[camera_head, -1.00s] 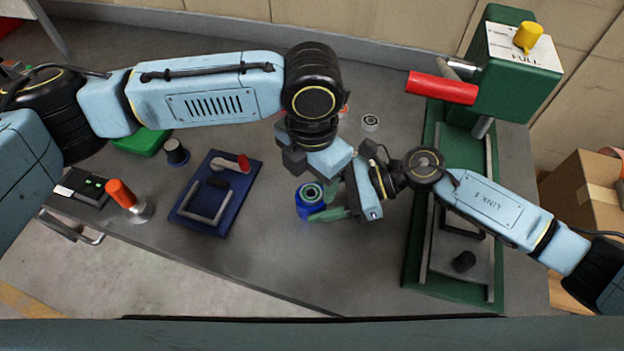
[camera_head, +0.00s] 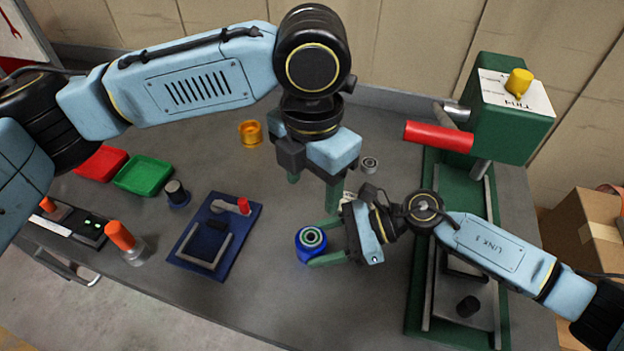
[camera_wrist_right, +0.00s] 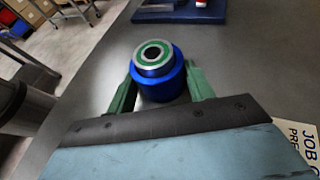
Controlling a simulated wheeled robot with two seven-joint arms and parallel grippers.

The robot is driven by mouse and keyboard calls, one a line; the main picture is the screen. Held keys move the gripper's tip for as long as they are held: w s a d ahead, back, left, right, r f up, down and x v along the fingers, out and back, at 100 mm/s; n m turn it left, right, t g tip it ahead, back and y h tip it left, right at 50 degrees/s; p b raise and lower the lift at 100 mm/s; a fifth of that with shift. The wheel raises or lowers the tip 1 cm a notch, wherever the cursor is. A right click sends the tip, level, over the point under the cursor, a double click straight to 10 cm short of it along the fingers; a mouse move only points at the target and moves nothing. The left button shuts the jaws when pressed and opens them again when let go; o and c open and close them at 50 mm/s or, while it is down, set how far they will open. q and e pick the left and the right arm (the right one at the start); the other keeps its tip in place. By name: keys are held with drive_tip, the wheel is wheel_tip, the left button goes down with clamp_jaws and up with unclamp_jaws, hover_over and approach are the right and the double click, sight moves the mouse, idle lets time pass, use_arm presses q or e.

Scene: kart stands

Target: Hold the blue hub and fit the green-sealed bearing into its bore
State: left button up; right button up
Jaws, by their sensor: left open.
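The blue hub (camera_head: 309,254) stands upright near the table's middle, also in the right wrist view (camera_wrist_right: 160,88). The green-sealed bearing (camera_head: 312,237) sits on the hub's top. In the right wrist view the bearing (camera_wrist_right: 154,52) shows its silver rim and green seal, standing proud of the hub's upper edge; how deep it sits in the bore is hidden. My right gripper (camera_head: 322,242) is shut on the hub, one finger on each side. My left gripper (camera_head: 313,187) is open and empty, fingers pointing down, behind and apart from the hub.
Another bearing (camera_head: 370,164) stands behind the right wrist. A green press with a red lever (camera_head: 438,136) fills the right side. A blue fixture plate (camera_head: 214,238) lies left of the hub. A gold ring (camera_head: 250,132), green tray (camera_head: 143,176) and red tray (camera_head: 101,163) are farther back left.

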drive_tip(key=o, duration=0.5)
drive_tip(key=v, duration=1.2)
